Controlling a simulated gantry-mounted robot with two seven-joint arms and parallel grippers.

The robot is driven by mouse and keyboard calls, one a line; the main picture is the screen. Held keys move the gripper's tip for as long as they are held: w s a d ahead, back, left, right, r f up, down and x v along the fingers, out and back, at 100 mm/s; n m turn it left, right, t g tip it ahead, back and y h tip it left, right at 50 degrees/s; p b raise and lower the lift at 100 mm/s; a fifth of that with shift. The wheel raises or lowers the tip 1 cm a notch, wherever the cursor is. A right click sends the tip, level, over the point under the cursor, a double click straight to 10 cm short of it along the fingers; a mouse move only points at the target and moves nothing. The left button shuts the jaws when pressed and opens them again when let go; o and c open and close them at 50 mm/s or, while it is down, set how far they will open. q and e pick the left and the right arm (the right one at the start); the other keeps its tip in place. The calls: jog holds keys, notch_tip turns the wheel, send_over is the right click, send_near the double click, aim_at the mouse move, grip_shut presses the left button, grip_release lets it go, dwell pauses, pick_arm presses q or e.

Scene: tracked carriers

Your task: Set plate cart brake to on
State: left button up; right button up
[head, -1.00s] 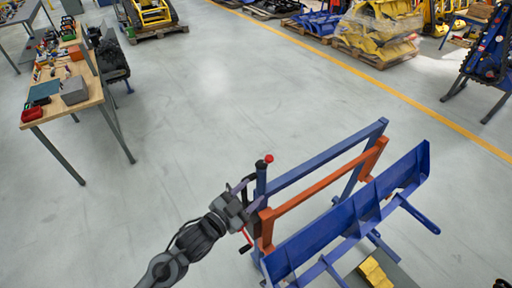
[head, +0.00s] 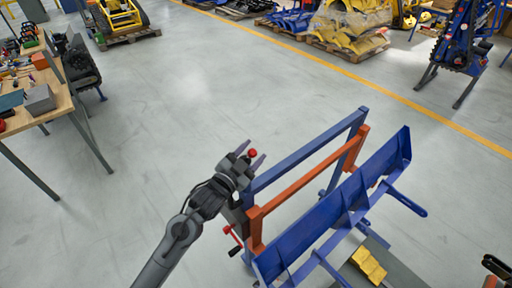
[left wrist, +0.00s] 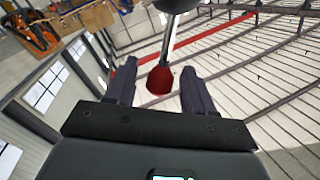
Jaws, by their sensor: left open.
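The plate cart has a blue frame (head: 300,155), an orange bar (head: 305,172) and a long blue plate (head: 345,205). At its left post is a brake lever with a red knob (head: 252,153). My left gripper (head: 250,158) is open at this knob, with its fingers on either side. In the left wrist view the red knob (left wrist: 159,80) sits between the two dark fingers, with gaps on both sides. Its shaft (left wrist: 168,45) runs up to a dark part. A red crank handle (head: 231,238) hangs lower on the post. My right gripper does not show.
A workbench (head: 40,112) with tools stands at the left. Yellow parts (head: 368,265) lie by the cart at the lower right. A dark object (head: 496,267) is cut off at the right edge. Pallets with machinery (head: 345,45) stand at the back. The floor between is clear.

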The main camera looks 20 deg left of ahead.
pick_arm(q)
jog(key=shift+x, duration=1.3)
grip_shut()
